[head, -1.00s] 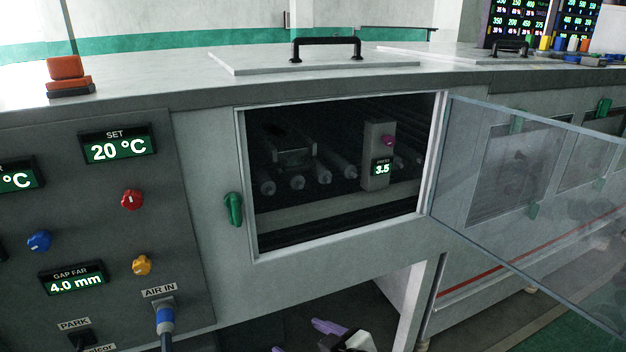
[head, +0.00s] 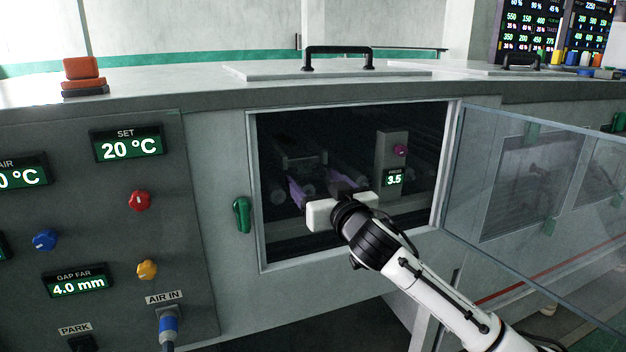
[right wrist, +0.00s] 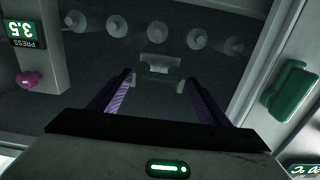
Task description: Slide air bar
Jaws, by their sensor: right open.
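A dark block that looks like the air bar (head: 302,158) sits among the rollers inside the open window of the machine. In the right wrist view a pale bracket-like piece (right wrist: 157,62), probably part of the air bar, lies ahead between my fingers. My right gripper (head: 325,183) is open, its two purple fingers reaching through the window opening. It also shows in the right wrist view (right wrist: 160,82), with nothing between its fingers. No contact is visible; the dim interior hides the details. My left gripper is not in view.
The window frame (head: 253,190) surrounds my right gripper. A post with a pink knob (head: 400,151) and a 3.5 display stands inside at right. The clear door (head: 520,215) is swung open to the right. A green latch (head: 241,214) sits left of the opening.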

